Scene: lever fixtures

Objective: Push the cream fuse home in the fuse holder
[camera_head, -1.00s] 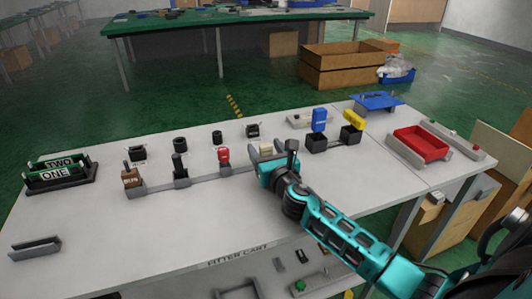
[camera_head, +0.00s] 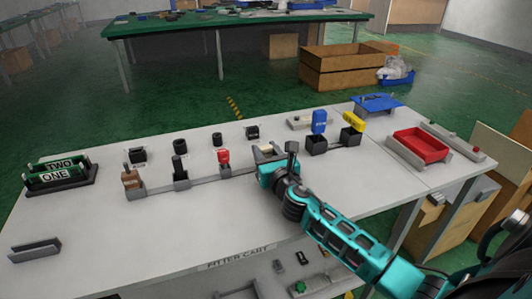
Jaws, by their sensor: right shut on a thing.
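The cream fuse (camera_head: 266,149) is a small pale block at the right end of the row of fixtures on the near table. My right gripper (camera_head: 268,157) is at it, shut on it, and its dark fingers and teal body cover much of it. The fuse holder beneath is largely hidden by the gripper, so I cannot tell how deep the fuse sits. My left gripper is not in view.
Left along the row stand a red piece (camera_head: 224,157), a black piece (camera_head: 179,168) and a brown piece (camera_head: 131,180). Blue (camera_head: 319,121) and yellow (camera_head: 355,122) pieces stand right of the gripper. A red tray (camera_head: 422,144) lies farther right.

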